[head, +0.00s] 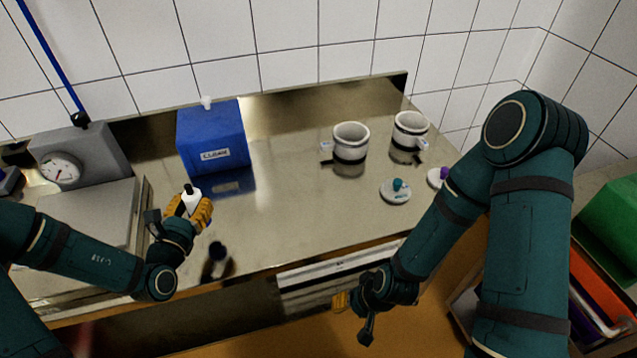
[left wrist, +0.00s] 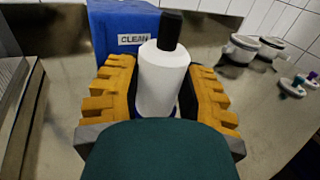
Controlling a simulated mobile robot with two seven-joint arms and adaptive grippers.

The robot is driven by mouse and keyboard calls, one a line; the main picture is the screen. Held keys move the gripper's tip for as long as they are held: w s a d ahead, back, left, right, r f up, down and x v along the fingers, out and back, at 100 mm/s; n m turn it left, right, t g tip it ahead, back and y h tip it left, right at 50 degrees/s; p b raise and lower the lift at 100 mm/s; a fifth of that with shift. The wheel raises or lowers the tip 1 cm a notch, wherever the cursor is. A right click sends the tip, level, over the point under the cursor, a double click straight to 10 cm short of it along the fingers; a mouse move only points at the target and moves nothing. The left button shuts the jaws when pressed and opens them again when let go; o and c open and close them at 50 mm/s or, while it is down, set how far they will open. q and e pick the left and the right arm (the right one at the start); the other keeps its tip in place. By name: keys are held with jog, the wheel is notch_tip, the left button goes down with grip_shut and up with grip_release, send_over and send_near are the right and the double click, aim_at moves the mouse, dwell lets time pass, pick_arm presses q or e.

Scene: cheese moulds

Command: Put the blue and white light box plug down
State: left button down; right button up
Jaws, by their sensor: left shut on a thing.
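The plug is a white cylinder (head: 192,200) with a black tip and a little blue at its lower end. In the left wrist view the plug (left wrist: 163,82) stands roughly upright between the yellow fingers. My left gripper (head: 190,212) is shut on it, in front of the blue box and over the steel counter. The plug's lower end is mostly hidden, and I cannot tell whether it touches the counter. My right gripper (head: 353,303) hangs in front of the counter's edge; its finger opening is unclear.
A blue box (head: 210,130) labelled CLEAN stands behind the plug. A grey dial unit (head: 85,155) is at left. Two white moulds (head: 350,142) (head: 410,128) and two knobbed lids (head: 394,193) (head: 436,178) are at right. The counter (head: 275,190) is clear in the middle.

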pick_arm(q)
jog(key=s+a+r+h, duration=0.1)
jog(key=a+r, duration=0.4)
jog(key=a, duration=0.2)
jog(key=shift+m, duration=0.3)
notch_tip(320, 180, down, 10)
jog(key=b, duration=0.3)
jog(key=shift+s+f, duration=0.1)
jog(key=shift+f, duration=0.1)
jog(key=shift+r, duration=0.1)
jog(key=c, duration=0.6)
grip_release()
jog(key=shift+f, duration=0.2)
jog(key=shift+r, duration=0.1)
